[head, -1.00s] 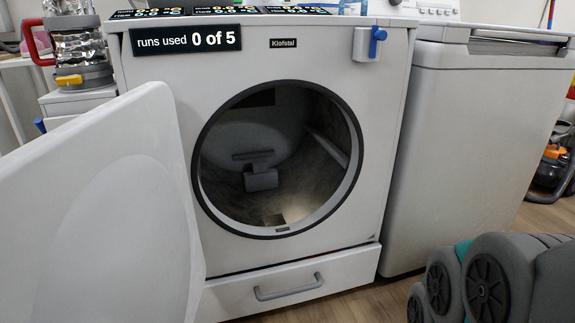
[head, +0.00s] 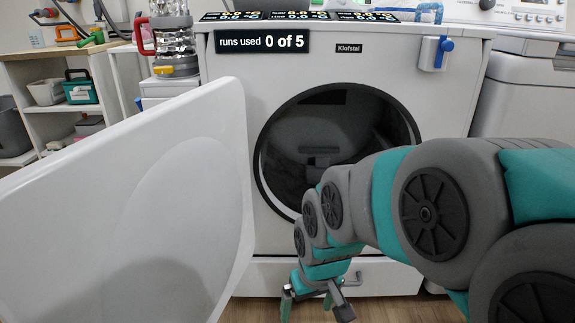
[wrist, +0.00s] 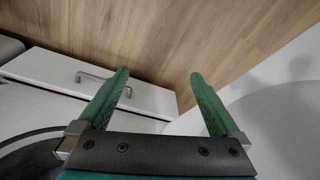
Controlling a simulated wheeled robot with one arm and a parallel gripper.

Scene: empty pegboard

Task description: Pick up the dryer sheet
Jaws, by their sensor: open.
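I cannot make out a dryer sheet in either current view. The dryer (head: 231,120) stands ahead with its round drum opening (head: 310,130) uncovered, and my arm hides the lower right of that opening. My gripper (head: 314,303) is low in front of the dryer's drawer, below the opening. In the wrist view my gripper (wrist: 160,76) has its two green fingers wide apart with nothing between them, pointing over the wooden floor.
The white dryer door (head: 190,190) is swung open and fills the left. The drawer (wrist: 80,77) with its grey handle lies close to my gripper. A shelf (head: 40,103) stands back left, and a white machine (head: 530,100) stands to the right.

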